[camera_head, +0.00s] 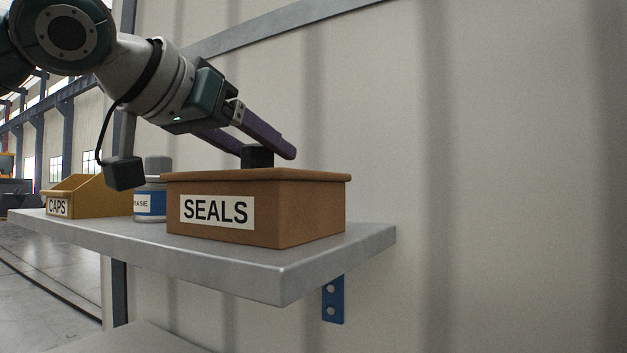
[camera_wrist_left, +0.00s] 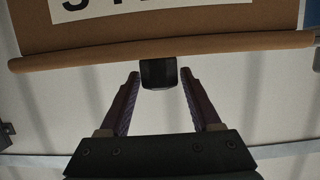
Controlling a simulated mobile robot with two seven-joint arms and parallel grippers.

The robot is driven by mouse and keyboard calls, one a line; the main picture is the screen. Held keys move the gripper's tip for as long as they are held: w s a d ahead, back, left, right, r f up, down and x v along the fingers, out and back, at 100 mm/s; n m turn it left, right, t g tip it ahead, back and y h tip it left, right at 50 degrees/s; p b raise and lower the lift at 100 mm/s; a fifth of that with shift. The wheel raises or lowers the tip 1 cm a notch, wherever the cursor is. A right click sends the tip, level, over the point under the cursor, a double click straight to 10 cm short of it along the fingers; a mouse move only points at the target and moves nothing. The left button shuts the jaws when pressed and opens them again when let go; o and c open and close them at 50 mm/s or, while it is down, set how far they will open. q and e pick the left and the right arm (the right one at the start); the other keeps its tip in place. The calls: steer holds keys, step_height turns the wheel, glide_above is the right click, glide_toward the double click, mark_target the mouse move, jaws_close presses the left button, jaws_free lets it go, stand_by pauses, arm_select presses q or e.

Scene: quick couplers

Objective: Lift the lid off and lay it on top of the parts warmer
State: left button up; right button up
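A brown box labelled SEALS (camera_head: 278,215) stands on a grey shelf. Its flat brown lid (camera_head: 310,175) sits on it, with a dark block-shaped knob (camera_head: 257,156) on top. My left gripper (camera_head: 267,152) is just above the lid at the knob, its purple fingers apart. In the left wrist view, the knob (camera_wrist_left: 158,73) lies at the gap between the open fingertips, with space on both sides, so it is not gripped. The lid edge (camera_wrist_left: 220,45) also shows there. My right gripper is not in view. I cannot identify the parts warmer in either view.
On the shelf (camera_head: 330,255), a white jar with a blue label (camera_head: 150,204) and a yellow CAPS bin (camera_head: 90,195) stand left of the box. A ribbed wall (camera_head: 500,180) rises behind. A grey surface (camera_head: 150,341) shows lower left. The shelf's right end is clear.

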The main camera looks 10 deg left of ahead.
arm_select(q)
jaws_close()
steer(key=shift+r, duration=0.15)
stand_by(0.4)
